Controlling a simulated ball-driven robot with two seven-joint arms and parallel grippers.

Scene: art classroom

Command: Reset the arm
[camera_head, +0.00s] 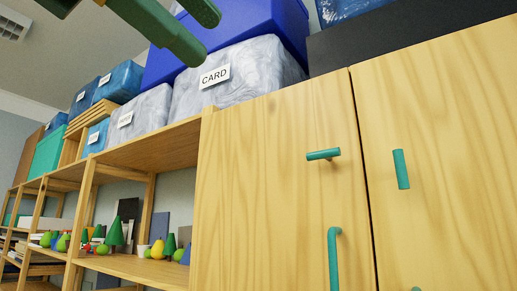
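My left gripper (206,38) shows at the top of the head view, dark green. It hangs in front of the boxes on top of the furniture. Its two fingers are spread apart with nothing between them. The rest of my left arm is cut off by the top edge. My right gripper is not in view.
A tall wooden cabinet (270,190) with teal handles fills the right side. Open wooden shelves (150,270) on the left hold toy trees and fruit. A grey box labelled CARD (255,70) and a blue box (240,20) sit on top.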

